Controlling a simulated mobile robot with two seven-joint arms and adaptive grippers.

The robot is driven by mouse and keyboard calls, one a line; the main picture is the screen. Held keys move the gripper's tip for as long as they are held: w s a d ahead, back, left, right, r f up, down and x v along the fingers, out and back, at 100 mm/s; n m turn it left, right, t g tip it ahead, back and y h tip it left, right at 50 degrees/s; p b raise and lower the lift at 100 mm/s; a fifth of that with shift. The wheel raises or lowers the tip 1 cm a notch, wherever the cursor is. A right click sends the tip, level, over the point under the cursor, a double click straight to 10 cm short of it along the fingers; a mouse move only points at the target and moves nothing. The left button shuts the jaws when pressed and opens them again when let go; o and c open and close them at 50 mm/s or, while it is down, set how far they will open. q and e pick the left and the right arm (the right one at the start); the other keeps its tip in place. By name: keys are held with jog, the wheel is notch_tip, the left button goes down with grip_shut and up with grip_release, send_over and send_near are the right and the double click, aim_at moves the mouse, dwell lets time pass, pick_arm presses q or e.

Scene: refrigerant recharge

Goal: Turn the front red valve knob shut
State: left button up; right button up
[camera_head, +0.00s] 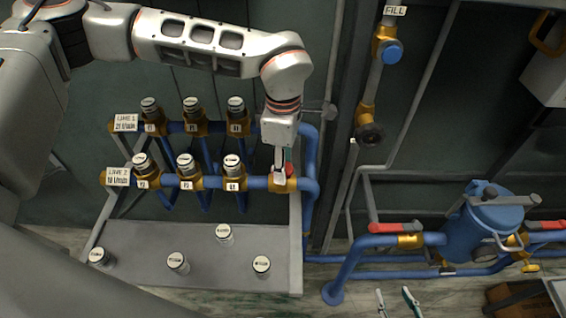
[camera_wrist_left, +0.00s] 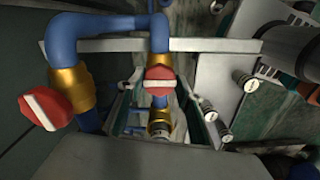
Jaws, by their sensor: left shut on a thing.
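The front red valve knob (camera_head: 289,169) sits on a brass valve at the right end of the front blue pipe. It also shows in the left wrist view (camera_wrist_left: 160,80), with a pale bar across its face. My left gripper (camera_head: 280,172) reaches down from above and is shut on this knob, partly covering it in the head view. A second red knob (camera_wrist_left: 45,105) on the rear pipe shows at left there. My right gripper (camera_head: 396,298) shows two parted, empty fingertips at the bottom edge of the head view.
Several capped brass valves (camera_head: 185,163) line both blue pipes to the left. Several capped fittings (camera_head: 178,262) stand on the grey tray (camera_head: 140,235). A blue canister (camera_head: 487,225) and a red lever (camera_head: 396,227) are at right. A vertical fill pipe (camera_head: 375,78) stands behind.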

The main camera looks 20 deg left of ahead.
pick_arm(q)
jog(key=shift+r, duration=0.1)
jog(key=o, duration=1.1)
notch_tip(320, 180, up, 12)
dwell(0.4)
